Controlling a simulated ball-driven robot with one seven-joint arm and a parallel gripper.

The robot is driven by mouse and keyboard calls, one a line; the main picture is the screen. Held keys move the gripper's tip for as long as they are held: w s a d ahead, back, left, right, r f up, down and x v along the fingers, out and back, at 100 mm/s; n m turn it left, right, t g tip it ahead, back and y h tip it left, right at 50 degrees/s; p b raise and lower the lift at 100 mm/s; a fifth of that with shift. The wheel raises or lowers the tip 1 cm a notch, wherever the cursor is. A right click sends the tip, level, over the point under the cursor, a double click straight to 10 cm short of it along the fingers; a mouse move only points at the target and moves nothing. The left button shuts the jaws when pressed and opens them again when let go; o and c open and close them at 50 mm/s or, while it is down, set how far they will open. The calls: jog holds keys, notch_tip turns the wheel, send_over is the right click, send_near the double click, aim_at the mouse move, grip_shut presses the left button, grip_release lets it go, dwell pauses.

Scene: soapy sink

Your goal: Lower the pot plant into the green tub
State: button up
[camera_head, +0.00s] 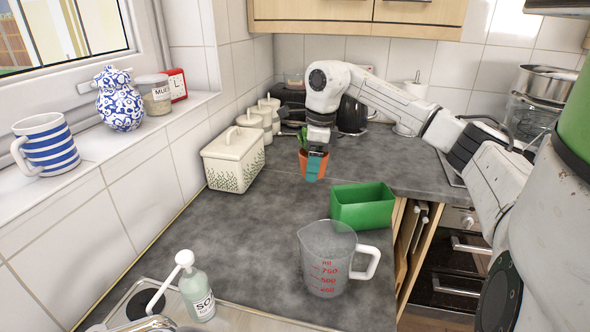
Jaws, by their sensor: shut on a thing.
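The pot plant is a terracotta pot (323,166) with green leaves (302,137) showing to the left of my gripper. My gripper (314,164) is shut on the pot at its near side, with a teal finger pad against it. The far finger is hidden. The pot is over the grey worktop, behind and to the left of the green tub (368,213). I cannot tell whether its base touches the worktop. The green tub is an open rectangular box standing on the worktop near its right edge, and its visible inside looks empty.
A measuring jug (328,262) stands in front of the tub. A cream bread bin (234,158) and canisters (258,118) line the left wall. A soap bottle (198,292) is by the sink. The worktop's middle left is clear.

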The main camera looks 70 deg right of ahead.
jog(key=s+d+b, duration=0.3)
jog(key=s+d, duration=0.1)
jog(key=s, duration=0.9)
jog(key=shift+d+f, duration=0.2)
jog(key=shift+f, duration=0.15)
jog(key=shift+f, duration=0.15)
